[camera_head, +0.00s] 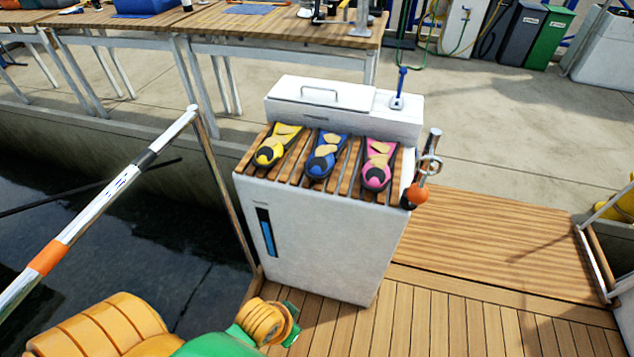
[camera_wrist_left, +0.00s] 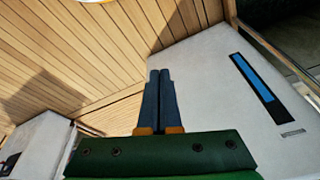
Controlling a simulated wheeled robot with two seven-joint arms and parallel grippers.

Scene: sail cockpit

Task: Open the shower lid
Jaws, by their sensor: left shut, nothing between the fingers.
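In the head view, a closed white lid with a metal bar handle (camera_head: 320,95) tops a white box behind the slatted cabinet top. A small white fitting with a blue upright piece (camera_head: 398,100) stands to its right. I cannot tell which part is the shower lid. My left arm, green and orange, enters at the bottom of the head view, low in front of the cabinet; its fingers cannot be made out there. In the left wrist view, my left gripper (camera_wrist_left: 160,75) is shut and empty, seen against the cabinet side and deck. My right gripper is not in view.
The white cabinet (camera_head: 310,235) carries yellow, blue and pink fins (camera_head: 378,165). An orange ball (camera_head: 417,194) hangs at its right edge. A metal rail (camera_head: 100,205) and dark water are at left. Another white box (camera_wrist_left: 35,145) shows in the wrist view. The deck at right is clear.

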